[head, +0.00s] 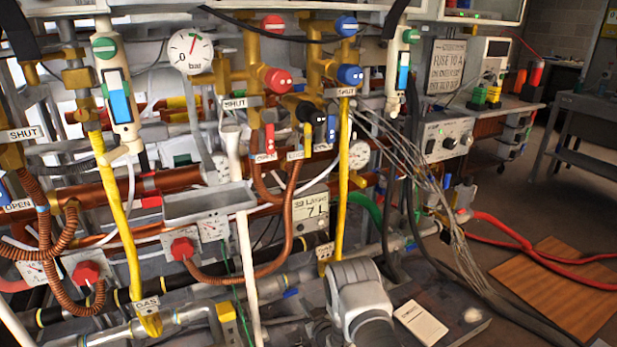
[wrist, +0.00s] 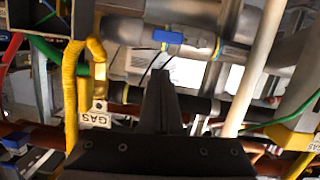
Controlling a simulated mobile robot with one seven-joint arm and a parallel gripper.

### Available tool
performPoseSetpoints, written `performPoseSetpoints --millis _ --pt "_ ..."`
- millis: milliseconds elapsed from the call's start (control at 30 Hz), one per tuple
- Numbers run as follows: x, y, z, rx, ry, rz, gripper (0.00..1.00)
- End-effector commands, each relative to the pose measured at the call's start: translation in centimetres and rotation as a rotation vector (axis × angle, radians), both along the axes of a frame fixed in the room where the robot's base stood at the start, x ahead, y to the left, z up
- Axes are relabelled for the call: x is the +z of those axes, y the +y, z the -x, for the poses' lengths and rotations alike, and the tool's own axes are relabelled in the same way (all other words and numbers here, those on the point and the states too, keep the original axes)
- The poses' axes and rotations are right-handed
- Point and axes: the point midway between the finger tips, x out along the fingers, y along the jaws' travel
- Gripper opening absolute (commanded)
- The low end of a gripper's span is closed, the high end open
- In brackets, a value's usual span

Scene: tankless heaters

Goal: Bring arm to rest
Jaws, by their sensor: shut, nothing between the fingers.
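My gripper (wrist: 160,76) shows in the wrist view as dark fingers pressed together, pointing up the picture with nothing between them. It is among the heater pipework, close to a yellow gas pipe (wrist: 72,95) with a GAS tag on its left and a white pipe (wrist: 254,65) on its right. I cannot tell whether it touches any pipe. In the head view my grey-white arm link (head: 355,298) stands at the bottom centre, in front of the pipes. My fingers cannot be made out in the head view.
Dense pipes fill the left and middle, with a pressure gauge (head: 191,52), red knobs and a long yellow gas pipe (head: 342,180). Loose grey cables (head: 436,190) and a red hose (head: 525,245) run to the right. Open floor lies at the right, beside a wooden board (head: 560,285).

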Motion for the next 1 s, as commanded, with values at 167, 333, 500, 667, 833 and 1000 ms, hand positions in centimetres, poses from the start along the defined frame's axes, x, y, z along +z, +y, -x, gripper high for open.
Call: performPoseSetpoints --millis 167,333,500,667,833,1000 --pt "6.0 -1.2 -3.0 -0.049 0.034 0.031 0.0" --pt "12.4 -2.9 -4.7 -0.105 0.097 0.065 0.0" --pt "18.9 -4.8 -4.8 -0.16 0.159 0.091 0.0" --pt "24.6 -6.6 -3.6 -0.209 0.222 0.108 0.0" --pt "30.3 -8.5 -1.1 -0.258 0.289 0.119 0.0" --pt "35.4 -10.2 2.7 -0.302 0.359 0.126 0.0"
